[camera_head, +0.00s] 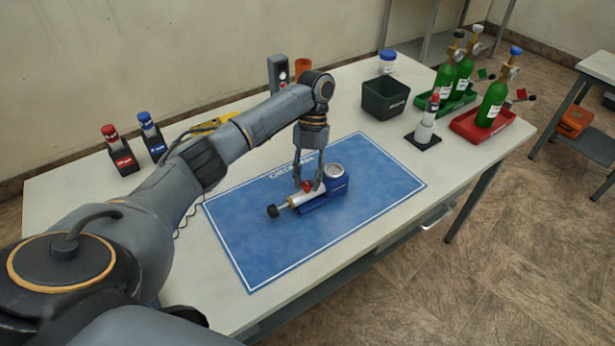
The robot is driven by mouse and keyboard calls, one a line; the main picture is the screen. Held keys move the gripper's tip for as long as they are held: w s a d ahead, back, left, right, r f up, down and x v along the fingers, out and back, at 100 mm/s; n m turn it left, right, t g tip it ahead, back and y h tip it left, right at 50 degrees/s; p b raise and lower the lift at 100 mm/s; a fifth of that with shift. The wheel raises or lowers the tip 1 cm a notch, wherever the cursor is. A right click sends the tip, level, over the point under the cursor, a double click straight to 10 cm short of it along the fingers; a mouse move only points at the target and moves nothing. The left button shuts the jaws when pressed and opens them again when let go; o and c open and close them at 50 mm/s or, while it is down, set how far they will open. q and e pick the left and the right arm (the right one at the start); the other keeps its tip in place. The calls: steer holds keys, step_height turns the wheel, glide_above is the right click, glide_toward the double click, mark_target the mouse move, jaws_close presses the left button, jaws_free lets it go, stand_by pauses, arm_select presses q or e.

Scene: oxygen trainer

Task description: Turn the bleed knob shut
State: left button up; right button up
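A small red knob (307,187), which I take as the bleed knob, sits on top of a device with a blue body (338,190), a round gauge (334,170) and a pale cylinder (302,198) ending in a black knob (272,211). The device lies on the blue mat (370,190). My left gripper (308,185) points down over the device, its fingers apart on either side of the red knob. They appear not to press on it, though the view is small. My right gripper is not in view.
A black bin (385,98), a white bottle on a black base (424,132) and green cylinders in a red tray (472,128) and a green tray (443,104) stand to the right. Red and blue bottles in holders (122,158) stand left. The front of the mat is clear.

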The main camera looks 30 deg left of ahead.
arm_select(q)
steer(key=shift+o, duration=1)
steer(key=v, duration=1.2)
